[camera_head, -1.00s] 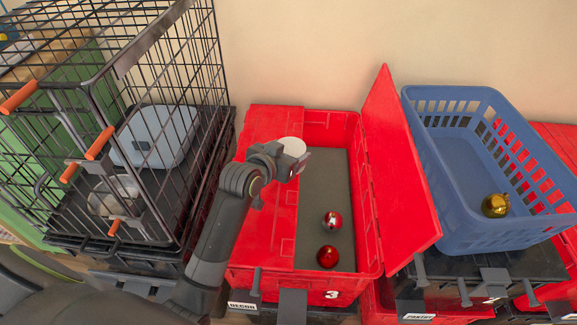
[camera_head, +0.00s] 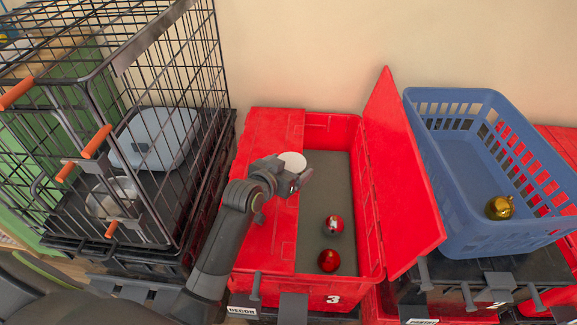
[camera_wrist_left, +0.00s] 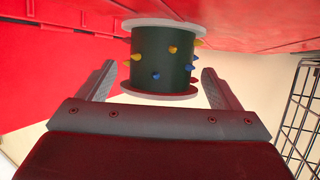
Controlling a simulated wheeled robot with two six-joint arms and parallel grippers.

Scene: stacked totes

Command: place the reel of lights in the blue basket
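The reel of lights (camera_wrist_left: 163,62) has a dark green core with small coloured bulbs and pale end discs. In the left wrist view it sits between the two fingers of my left gripper (camera_wrist_left: 160,80), which are closed to about its disc width. In the head view one pale disc of the reel (camera_head: 293,161) shows beside my left gripper (camera_head: 292,182), above the red tote (camera_head: 256,190). The blue basket (camera_head: 470,225) stands to the right, with a gold ornament (camera_head: 499,207) inside. My right gripper is not in view.
The tote's raised red lid (camera_head: 402,175) stands between its opening and the basket. A black wire cage (camera_head: 125,130) stands at left. The basket has free floor room.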

